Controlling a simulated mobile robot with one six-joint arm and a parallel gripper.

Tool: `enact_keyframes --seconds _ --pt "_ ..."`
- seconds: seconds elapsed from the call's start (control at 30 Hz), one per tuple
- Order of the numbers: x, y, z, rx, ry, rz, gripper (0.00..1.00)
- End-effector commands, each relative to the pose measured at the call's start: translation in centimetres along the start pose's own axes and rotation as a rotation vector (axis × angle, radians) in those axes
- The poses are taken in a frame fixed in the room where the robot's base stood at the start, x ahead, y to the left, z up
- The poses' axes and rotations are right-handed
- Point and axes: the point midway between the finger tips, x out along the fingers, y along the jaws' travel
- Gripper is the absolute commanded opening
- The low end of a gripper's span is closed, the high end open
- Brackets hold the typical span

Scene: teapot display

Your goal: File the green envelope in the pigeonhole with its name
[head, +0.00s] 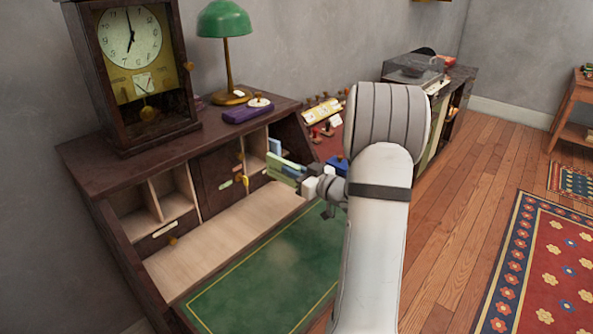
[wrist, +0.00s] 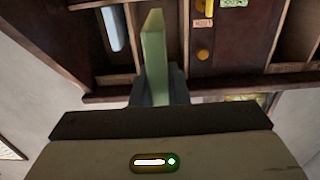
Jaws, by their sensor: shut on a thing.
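The green envelope (head: 284,170) is held edge-on in my gripper (head: 301,181) in front of the desk's right-hand pigeonholes. In the wrist view the envelope (wrist: 153,52) stands up as a thin pale green slab from my shut gripper (wrist: 158,88). It points toward the pigeonhole front, and I cannot tell whether its tip is inside an opening. A blue envelope (head: 275,147) stands in a pigeonhole behind it; a pale blue one shows left of the green envelope in the wrist view (wrist: 112,28). A label (wrist: 115,80) sits below that slot, too small to read.
The writing desk (head: 90,165) has empty pigeonholes on the left and a small middle door (head: 215,175) with labels and yellow knobs. A clock (head: 130,75), green lamp (head: 225,45) and purple box (head: 247,111) stand on top. The green desk mat (head: 260,275) is clear.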

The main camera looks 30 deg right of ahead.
Motion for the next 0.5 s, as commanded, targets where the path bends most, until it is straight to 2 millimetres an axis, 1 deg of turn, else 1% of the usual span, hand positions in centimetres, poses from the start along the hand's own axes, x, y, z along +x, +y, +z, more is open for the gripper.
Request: enact_keyframes --seconds 0.5 --pt "4.1 0.2 0.1 0.000 -0.001 0.004 0.00"
